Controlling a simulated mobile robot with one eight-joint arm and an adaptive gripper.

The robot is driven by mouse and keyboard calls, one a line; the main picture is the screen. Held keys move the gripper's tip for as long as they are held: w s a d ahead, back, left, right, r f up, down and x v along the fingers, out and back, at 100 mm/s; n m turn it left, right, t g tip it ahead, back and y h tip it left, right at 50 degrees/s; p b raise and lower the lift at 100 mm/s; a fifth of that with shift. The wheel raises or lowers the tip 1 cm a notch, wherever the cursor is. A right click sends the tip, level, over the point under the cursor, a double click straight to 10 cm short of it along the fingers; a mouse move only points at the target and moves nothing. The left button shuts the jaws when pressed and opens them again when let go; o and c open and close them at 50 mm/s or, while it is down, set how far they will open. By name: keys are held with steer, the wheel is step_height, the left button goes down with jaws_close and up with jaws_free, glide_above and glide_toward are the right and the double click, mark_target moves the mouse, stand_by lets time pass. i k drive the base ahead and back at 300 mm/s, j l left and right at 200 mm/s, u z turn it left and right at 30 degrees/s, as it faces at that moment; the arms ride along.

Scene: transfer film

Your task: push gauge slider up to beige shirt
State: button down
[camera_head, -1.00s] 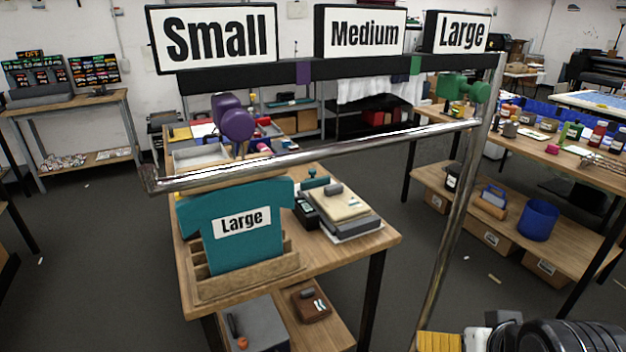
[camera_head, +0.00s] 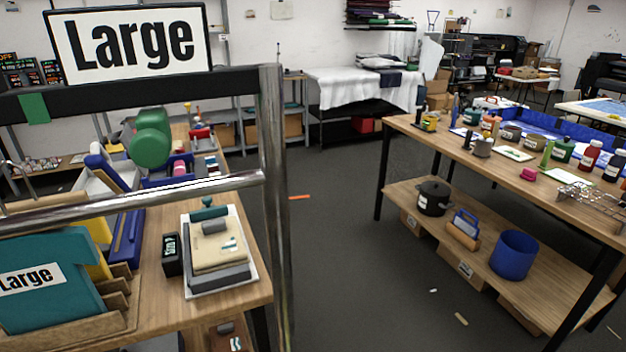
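A large green knob-like slider (camera_head: 151,139) sits by the metal rail (camera_head: 130,202) at left, under the "Large" sign (camera_head: 127,42). A small green marker (camera_head: 34,109) is on the dark bar above. A teal shirt (camera_head: 45,282) labelled "Large" stands upright in a wooden rack (camera_head: 120,295), with yellow and blue pieces behind it. No beige shirt is clearly identifiable; a flat beige item (camera_head: 217,250) lies on a grey stack on the wooden table. My gripper is not in view.
A metal post (camera_head: 274,180) rises beside the wooden table (camera_head: 235,305). A long workbench (camera_head: 480,158) with bottles stands at right, with a blue bucket (camera_head: 514,254) and black pot (camera_head: 433,197) on its lower shelf.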

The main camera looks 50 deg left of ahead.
mark_target(207, 213)
steer(key=i+j+u, duration=0.15)
steer(key=i+u, duration=0.75)
steer(key=i+l+u, duration=0.25)
steer(key=i+u, duration=0.2)
steer(key=i+l+u, duration=0.45)
steer(key=i+j+u, duration=0.3)
steer(key=u, duration=0.15)
steer(key=i+j+u, duration=0.15)
steer(key=i+u, duration=1)
steer(key=u, duration=0.2)
steer(key=i+j, duration=0.2)
